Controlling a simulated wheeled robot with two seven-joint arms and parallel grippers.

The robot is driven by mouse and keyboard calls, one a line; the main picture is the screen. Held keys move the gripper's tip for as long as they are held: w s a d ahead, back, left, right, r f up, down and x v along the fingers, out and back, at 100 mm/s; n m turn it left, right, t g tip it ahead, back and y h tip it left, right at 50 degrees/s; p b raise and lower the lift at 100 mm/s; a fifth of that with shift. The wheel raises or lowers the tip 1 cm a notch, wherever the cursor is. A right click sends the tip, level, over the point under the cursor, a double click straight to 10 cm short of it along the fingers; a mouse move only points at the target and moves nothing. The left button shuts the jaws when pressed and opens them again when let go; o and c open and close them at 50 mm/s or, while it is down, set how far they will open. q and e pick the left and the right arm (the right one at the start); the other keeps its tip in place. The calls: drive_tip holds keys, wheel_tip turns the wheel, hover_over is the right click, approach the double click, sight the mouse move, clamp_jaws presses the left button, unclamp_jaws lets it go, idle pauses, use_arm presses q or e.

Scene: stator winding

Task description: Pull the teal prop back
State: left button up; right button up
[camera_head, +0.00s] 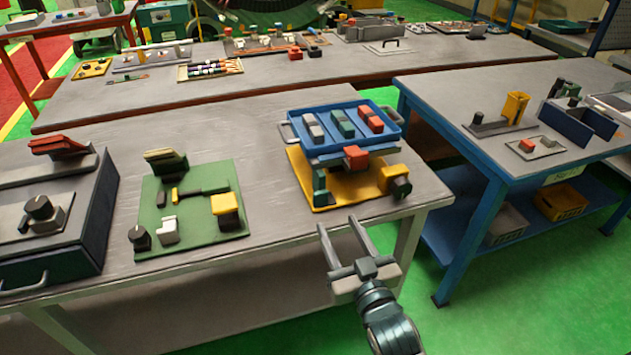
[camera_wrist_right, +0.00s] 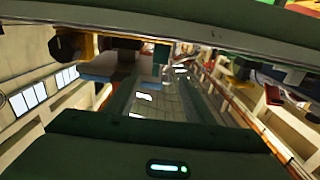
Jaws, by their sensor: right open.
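A blue tray (camera_head: 349,147) stands raised over a yellow base plate (camera_head: 345,190) at the right end of the near grey table. A teal upright (camera_head: 320,186) stands under the tray's front left corner and looks like the teal prop. A red block (camera_head: 356,157) sits at the tray's front edge, and a yellow and black part (camera_head: 396,181) is to its right. My right gripper (camera_head: 341,224) is open and empty, in front of the table's edge, with its fingers pointing toward the tray and apart from the prop. My left gripper is out of view.
The tray carries a grey block (camera_head: 313,126), a teal block (camera_head: 342,122) and a red block (camera_head: 371,118). A green plate (camera_head: 190,205) with several parts lies to the left. A blue table (camera_head: 510,100) stands at right; green floor separates the tables.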

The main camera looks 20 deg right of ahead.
drive_tip(key=w, duration=0.1)
drive_tip(key=p, duration=0.1)
approach(316, 182)
drive_tip(key=shift+w+d+f, duration=0.1)
drive_tip(key=shift+w+f, duration=0.15)
drive_tip(key=shift+f, duration=0.05)
drive_tip(key=w+p, duration=0.1)
drive_tip(key=w, duration=0.8)
drive_tip(key=shift+w, duration=0.2)
drive_tip(key=shift+w+f+p, duration=0.1)
drive_tip(key=shift+w+p, duration=0.2)
drive_tip(key=shift+w, duration=0.2)
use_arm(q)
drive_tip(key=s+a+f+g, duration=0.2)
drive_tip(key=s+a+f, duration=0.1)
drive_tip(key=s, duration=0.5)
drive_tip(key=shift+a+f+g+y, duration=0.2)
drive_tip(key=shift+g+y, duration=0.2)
use_arm(e)
drive_tip(key=shift+c, duration=0.3)
